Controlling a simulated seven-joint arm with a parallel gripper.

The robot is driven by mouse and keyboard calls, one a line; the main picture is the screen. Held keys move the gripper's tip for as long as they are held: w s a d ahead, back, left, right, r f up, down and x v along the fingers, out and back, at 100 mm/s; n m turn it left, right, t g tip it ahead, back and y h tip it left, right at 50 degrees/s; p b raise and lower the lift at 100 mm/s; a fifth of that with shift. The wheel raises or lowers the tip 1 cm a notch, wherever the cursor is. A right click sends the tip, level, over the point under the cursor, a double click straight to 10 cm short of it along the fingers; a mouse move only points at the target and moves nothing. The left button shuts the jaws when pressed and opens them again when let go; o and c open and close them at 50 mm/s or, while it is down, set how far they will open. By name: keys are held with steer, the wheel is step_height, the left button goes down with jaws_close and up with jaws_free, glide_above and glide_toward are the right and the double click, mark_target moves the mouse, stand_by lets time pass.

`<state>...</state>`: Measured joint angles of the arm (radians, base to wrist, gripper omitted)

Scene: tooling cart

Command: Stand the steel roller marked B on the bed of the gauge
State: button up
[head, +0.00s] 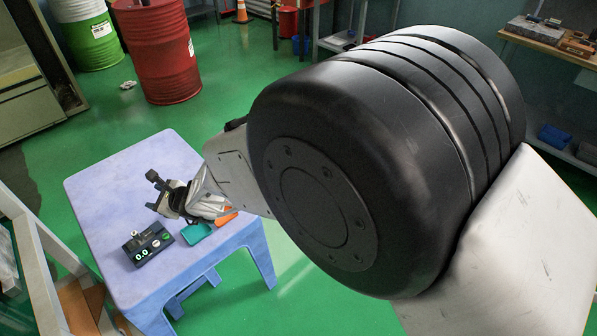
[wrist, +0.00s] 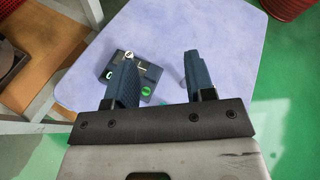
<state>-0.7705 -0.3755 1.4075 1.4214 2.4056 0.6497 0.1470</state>
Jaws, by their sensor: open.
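The gauge (head: 148,246) is a dark box on the lilac table, with a green "0.0" readout. It also shows in the wrist view (wrist: 146,88), partly hidden behind one finger. A small pale piece (head: 135,234) is at the gauge's far left corner; in the wrist view its light top (wrist: 127,57) bears a dark mark. I cannot tell whether it is the roller or part of the gauge, and I cannot read a B. My gripper (head: 157,195) is open above the table, behind the gauge in the head view.
A teal item (head: 198,233) and an orange item (head: 227,216) lie on the table (head: 105,185) near its right edge, partly hidden by my arm. The table's far left is clear. A red drum (head: 155,55) and a green drum (head: 85,35) stand on the floor behind.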

steer(key=s+d+r+n+g+h, duration=0.1)
steer(key=d+r+n+g+h, duration=0.15)
steer(key=d+r+n, duration=1.45)
steer(key=s+d+r+h, duration=0.3)
steer(key=s+d, duration=0.3)
steer(key=d, duration=0.8)
steer(key=s+d+r+h, duration=0.4)
steer(key=s+d, duration=0.3)
steer(key=d, duration=0.7)
steer(key=s+d+r+n+h, duration=0.1)
steer(key=s+d+r+h, duration=0.3)
steer(key=d, duration=1)
steer(key=s, duration=0.3)
steer(key=shift+d, duration=0.3)
